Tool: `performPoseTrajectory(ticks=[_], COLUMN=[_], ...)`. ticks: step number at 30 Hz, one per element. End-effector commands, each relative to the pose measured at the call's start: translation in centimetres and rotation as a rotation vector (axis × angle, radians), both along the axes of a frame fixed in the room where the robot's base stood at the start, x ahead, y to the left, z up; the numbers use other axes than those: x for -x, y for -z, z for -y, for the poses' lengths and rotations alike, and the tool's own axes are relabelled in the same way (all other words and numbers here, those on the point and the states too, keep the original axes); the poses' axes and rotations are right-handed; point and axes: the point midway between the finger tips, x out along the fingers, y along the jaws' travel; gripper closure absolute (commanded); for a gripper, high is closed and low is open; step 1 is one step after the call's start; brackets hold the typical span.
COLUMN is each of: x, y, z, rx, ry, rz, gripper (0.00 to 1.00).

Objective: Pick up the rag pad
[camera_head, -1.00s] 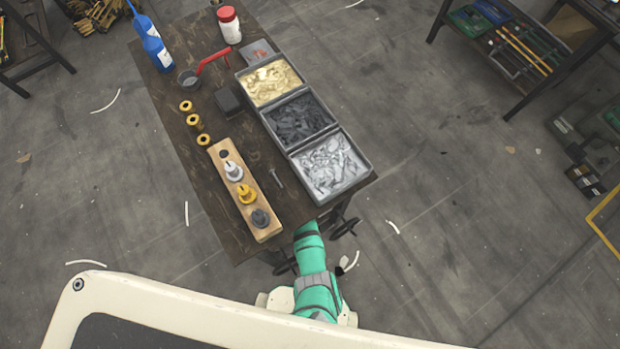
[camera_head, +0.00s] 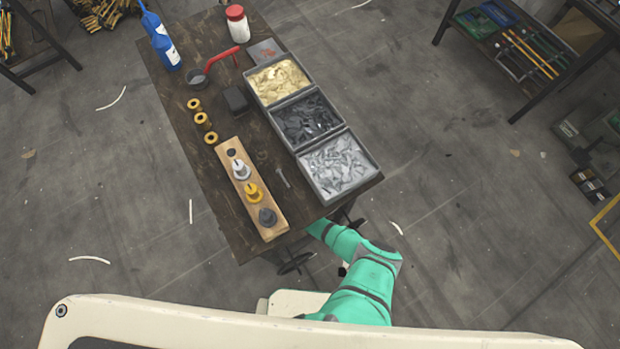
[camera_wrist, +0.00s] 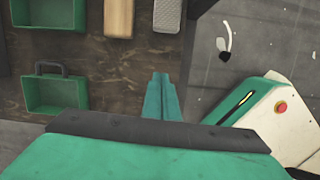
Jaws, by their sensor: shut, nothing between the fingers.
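I cannot tell for sure which thing is the rag pad. In the wrist view a grey, textured, oblong pad (camera_wrist: 167,14) lies on a dark wooden surface at the top edge, next to a tan wooden block (camera_wrist: 119,18). In the head view a dark block (camera_head: 236,100) and a flat grey and reddish piece (camera_head: 265,51) lie on the table top. My gripper (camera_wrist: 160,77) is shut and empty, below the grey pad in the wrist picture and apart from it. In the head view my gripper is hidden behind the table's near edge.
Green open trays (camera_wrist: 57,94) lie left in the wrist view. The table (camera_head: 215,190) bears three grey bins (camera_head: 341,168), a wooden peg board (camera_head: 248,188), brass rings and bottles. A shelf (camera_head: 520,45) stands at the upper right. The floor between is mostly clear.

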Motion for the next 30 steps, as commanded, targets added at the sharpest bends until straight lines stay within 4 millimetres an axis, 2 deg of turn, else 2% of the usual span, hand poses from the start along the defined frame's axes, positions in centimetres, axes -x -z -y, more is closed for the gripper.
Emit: performPoseTrajectory(ticks=[1, 4, 24, 30], x=[-0.2, -0.3, -1.2, -1.5], y=[0.1, 0.4, 7.5, 8.7], z=[0.8, 1.5, 2.8, 3.0], rx=[0.025, 0.045, 0.044, 0.043], ry=[-0.022, -0.041, -0.04, -0.042], rz=[0.011, 0.021, 0.018, 0.019], gripper=[1.0, 1.0, 1.0, 1.0])
